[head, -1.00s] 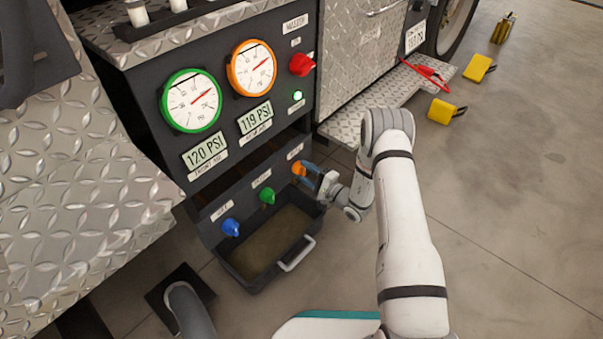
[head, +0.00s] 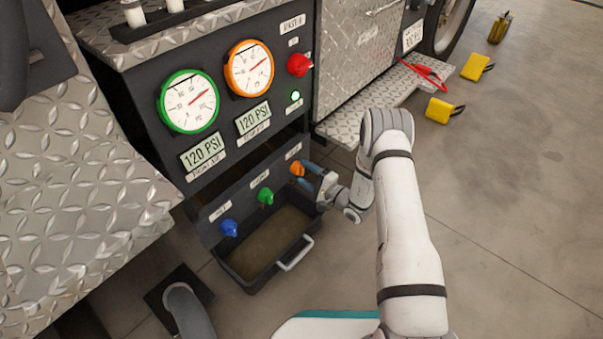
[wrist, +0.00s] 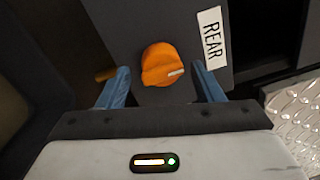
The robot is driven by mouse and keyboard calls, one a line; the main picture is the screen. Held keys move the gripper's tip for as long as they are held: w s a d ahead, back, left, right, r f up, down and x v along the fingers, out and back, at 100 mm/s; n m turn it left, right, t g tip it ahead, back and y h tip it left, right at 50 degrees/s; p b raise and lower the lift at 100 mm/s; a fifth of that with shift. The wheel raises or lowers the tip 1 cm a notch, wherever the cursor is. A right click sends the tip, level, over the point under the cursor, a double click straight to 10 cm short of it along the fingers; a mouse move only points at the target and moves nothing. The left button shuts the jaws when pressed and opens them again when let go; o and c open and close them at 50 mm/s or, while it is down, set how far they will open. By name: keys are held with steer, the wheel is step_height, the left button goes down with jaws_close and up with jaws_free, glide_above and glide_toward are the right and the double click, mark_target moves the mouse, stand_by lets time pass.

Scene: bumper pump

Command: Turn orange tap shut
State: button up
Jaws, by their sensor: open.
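The orange tap (head: 297,169) is the right-hand one of three taps along the lower edge of the dark panel. In the wrist view the orange tap (wrist: 162,65) shows a round knob with a pale pointer line aimed to the right, beside a label reading REAR (wrist: 210,38). My gripper (head: 308,175) is at the tap from the right. In the wrist view the blue fingers of my gripper (wrist: 160,88) are apart, one on each side of the knob, with gaps visible. Contact with the knob is not visible.
A green tap (head: 265,196) and a blue tap (head: 229,228) sit to the left. A grey tub (head: 262,278) with a handle stands below. Green (head: 188,101) and orange (head: 248,68) gauges and a red knob (head: 299,64) are above. Yellow chocks (head: 440,109) lie on open floor.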

steer(key=p+v, duration=0.2)
steer(key=v, duration=0.5)
steer(key=shift+d, duration=0.15)
steer(key=shift+s, duration=0.1)
steer(key=s+a+r+n+g+p, duration=0.25)
steer(key=s+r+g+p, duration=0.2)
steer(key=r, duration=0.85)
steer(key=s+a+r+n+g+p, duration=0.1)
steer(key=s+r+n+g+p, duration=0.4)
steer(key=r, duration=0.8)
steer(key=s+a+r+n+g+p, duration=0.15)
steer(key=r+g+p, duration=0.35)
steer(key=r, duration=0.7)
steer(key=s+d+r+t+h+p, duration=0.1)
steer(key=s+d+r+h+p, duration=0.4)
steer(key=r, duration=0.5)
steer(key=s+d+r+n+t+h+p, duration=0.1)
steer(key=s+d+r+h+p, duration=0.4)
steer(key=r, duration=0.6)
steer(key=s+d+r+t+h+p, duration=0.3)
steer(key=s+d+r+h+p, duration=0.1)
steer(key=s+r+p, duration=0.5)
steer(key=shift+d+r+h+p, duration=0.4)
steer(key=shift+d+r+p, duration=0.4)
steer(key=shift+r, duration=0.45)
steer(key=shift+s+t, duration=0.15)
steer(key=shift+t, duration=0.1)
